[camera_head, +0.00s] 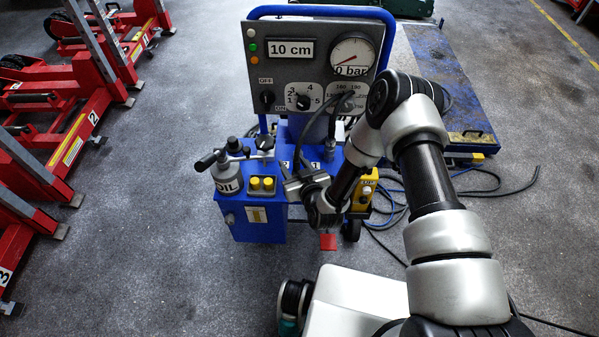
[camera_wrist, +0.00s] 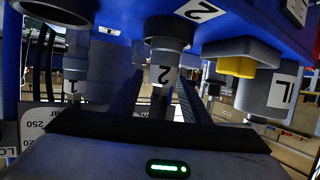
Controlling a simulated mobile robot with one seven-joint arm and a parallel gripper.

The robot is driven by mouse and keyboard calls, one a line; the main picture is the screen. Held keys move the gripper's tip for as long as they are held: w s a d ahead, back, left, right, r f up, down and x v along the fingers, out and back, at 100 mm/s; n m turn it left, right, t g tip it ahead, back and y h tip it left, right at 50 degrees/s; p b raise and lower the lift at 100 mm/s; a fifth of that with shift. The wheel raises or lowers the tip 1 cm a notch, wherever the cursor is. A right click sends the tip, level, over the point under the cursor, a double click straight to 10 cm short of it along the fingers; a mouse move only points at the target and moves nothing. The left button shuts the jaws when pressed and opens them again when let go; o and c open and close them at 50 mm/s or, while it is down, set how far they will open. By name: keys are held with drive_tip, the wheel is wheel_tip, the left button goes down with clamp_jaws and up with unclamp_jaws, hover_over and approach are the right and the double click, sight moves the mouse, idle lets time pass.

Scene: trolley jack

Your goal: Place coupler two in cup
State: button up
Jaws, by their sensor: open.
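The wrist view shows the scene upside down. Contact cannot be made out. In the head view my gripper (camera_head: 300,180) is above the front of the blue cart (camera_head: 260,220), and coupler two is hidden by it.
Coupler one (camera_wrist: 74,68) stands beside it in the wrist view. The gauge panel (camera_head: 315,65) rises behind. Hoses lie on the floor at right.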

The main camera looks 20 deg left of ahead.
drive_tip(key=v, duration=1.1)
drive_tip(key=w+d+r+g+h, duration=0.25)
drive_tip(key=w+d+r, duration=0.35)
drive_tip(key=w+r, duration=0.55)
drive_tip(key=s+d+r+m+h, duration=0.1)
drive_tip(key=d+r, duration=0.3)
drive_tip(key=r, duration=0.2)
drive_tip(key=s+d+r+h, duration=0.1)
drive_tip(key=d+r+h, duration=0.1)
drive_tip(key=d+r, duration=0.35)
drive_tip(key=s+d+r+m+g+h, duration=0.1)
drive_tip(key=s+d+r, duration=0.25)
drive_tip(key=r, duration=0.25)
drive_tip(key=s+d+r+m+h, duration=0.1)
drive_tip(key=s+d+r+m, duration=0.1)
drive_tip(key=s+d+r, duration=0.3)
drive_tip(key=s+d+r+m+g+p, duration=0.1)
drive_tip(key=s+r+m, duration=0.15)
drive_tip(key=s, duration=0.55)
drive_tip(key=s+d+r+m+g, duration=0.15)
drive_tip(key=s+r, duration=0.25)
drive_tip(key=s, duration=0.5)
wheel_tip(320, 180, up, 13)
drive_tip(key=p, duration=1.1)
drive_tip(key=shift+d+f+n+h+p, duration=0.2)
drive_tip(key=shift+n+h+p, duration=0.15)
drive_tip(key=shift+n, duration=0.05)
